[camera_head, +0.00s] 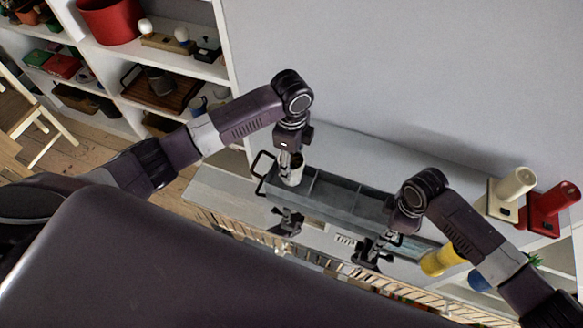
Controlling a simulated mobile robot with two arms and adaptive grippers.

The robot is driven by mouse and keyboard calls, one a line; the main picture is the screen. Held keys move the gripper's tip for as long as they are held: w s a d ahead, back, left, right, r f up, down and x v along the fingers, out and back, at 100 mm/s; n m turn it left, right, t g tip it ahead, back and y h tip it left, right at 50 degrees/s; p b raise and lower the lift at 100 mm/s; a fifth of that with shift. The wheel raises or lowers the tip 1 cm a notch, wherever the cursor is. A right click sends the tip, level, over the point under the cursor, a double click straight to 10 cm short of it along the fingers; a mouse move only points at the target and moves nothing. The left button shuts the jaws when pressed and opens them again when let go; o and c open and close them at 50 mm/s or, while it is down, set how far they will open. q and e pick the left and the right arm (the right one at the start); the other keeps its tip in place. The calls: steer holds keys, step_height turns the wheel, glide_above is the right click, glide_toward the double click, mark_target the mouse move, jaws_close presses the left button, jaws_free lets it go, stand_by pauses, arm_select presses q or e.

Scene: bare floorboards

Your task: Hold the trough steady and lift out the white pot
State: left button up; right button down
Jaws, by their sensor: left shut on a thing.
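The grey trough (338,204) stands along a pale shelf top, with dividers and a dark wire handle at its left end. The white pot (296,176) is in the left end compartment. My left gripper (286,166) points down over that end and is shut on the pot at its rim. The fingers hide part of the pot, and I cannot tell if its base touches the trough floor. My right gripper (368,254) is at the front side of the trough, toward its right end. I cannot make out whether its fingers are closed or touch the trough wall.
A yellow pot (439,261) and a blue one (480,281) are right of the trough. A cream fixture (513,187) and a red one (556,208) stand behind them. A small dark shape (287,222) lies before the trough, unclear. White shelves (228,62) rise at left.

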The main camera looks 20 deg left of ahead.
arm_select(q)
step_height(320, 180, up, 6)
steer(key=shift+r, duration=0.1)
arm_select(e)
steer(key=c, duration=2.7)
jaws_free()
steer(key=o, duration=0.6)
